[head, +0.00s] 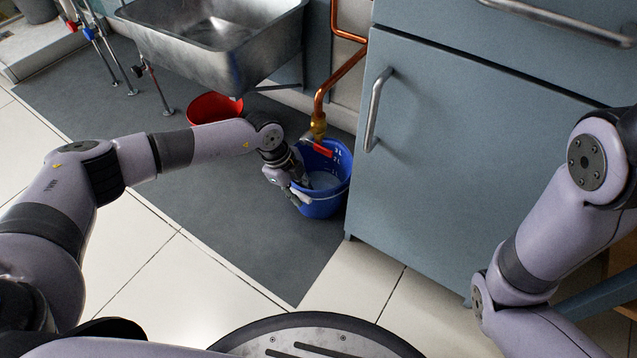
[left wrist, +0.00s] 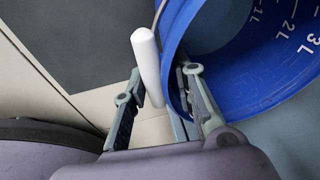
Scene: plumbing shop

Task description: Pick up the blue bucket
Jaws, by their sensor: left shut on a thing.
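The blue bucket (head: 322,208) stands upright on the edge of the dark mat, beside the cabinet and below the copper pipe's outlet. A pale patch shows inside it; I cannot tell if it is water. My left gripper (head: 297,190) is at the bucket's near left side, shut on it. In the left wrist view the bucket (left wrist: 235,85) shows white litre marks inside. The left gripper's fingers (left wrist: 160,105) are on either side of its rim area, with the white handle grip (left wrist: 147,68) between them. The exact contact is partly hidden. My right gripper is out of view.
A brass valve with a red lever (head: 325,147) hangs from the copper pipe (head: 335,80) right over the bucket. A blue-grey cabinet (head: 450,160) stands close on the right. A red bucket (head: 215,107) is under the steel sink (head: 215,40). The mat (head: 245,215) in front is clear.

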